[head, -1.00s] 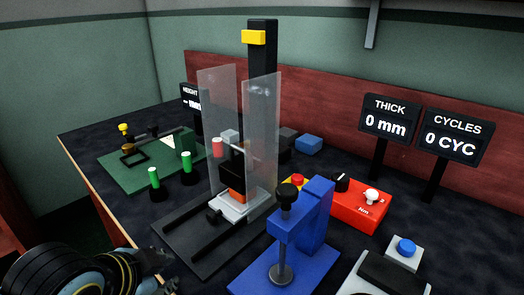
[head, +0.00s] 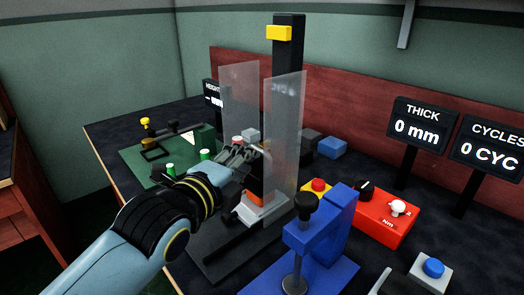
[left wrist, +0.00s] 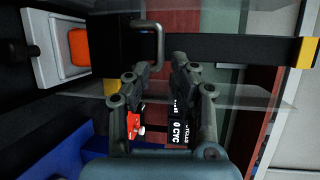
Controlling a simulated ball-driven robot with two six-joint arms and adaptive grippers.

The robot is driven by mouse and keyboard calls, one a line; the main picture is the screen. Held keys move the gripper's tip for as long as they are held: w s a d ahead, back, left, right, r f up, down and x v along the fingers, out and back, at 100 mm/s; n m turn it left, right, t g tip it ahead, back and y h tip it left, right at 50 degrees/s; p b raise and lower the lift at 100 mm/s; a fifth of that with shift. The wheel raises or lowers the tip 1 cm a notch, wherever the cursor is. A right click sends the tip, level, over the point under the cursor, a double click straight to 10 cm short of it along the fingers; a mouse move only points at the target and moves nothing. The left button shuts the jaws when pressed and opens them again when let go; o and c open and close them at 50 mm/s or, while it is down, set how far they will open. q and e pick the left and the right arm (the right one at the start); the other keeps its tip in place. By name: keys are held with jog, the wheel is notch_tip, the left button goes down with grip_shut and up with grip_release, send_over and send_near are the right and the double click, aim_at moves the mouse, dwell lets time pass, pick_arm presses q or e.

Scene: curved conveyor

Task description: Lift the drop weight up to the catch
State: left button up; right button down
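The black drop weight (left wrist: 112,38) sits low on the dark upright post, just above an orange block (left wrist: 79,47) on a white base. Its grey U-shaped handle (left wrist: 160,42) points toward my left gripper (left wrist: 160,66). The gripper's fingers are apart, with their tips close to the handle; whether they touch it I cannot tell. In the head view my left gripper (head: 245,154) reaches between the clear panels and hides most of the weight. The yellow catch (head: 279,33) is at the top of the post; it also shows in the left wrist view (left wrist: 307,53). My right gripper is not in view.
Clear panels (head: 286,125) flank the post. A blue clamp-like stand (head: 325,235) and a red control box (head: 382,215) stand to the right. A green board (head: 150,165) lies at the left, with green-topped posts (head: 171,169) near it.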

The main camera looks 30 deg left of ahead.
aim_at(260, 148)
pick_arm(q)
jog(key=w, duration=0.2)
jog(key=w+f, duration=0.1)
jog(key=w, duration=0.4)
jog(key=shift+w+a+f+b, duration=0.25)
jog(key=shift+w+b, duration=0.15)
grip_shut()
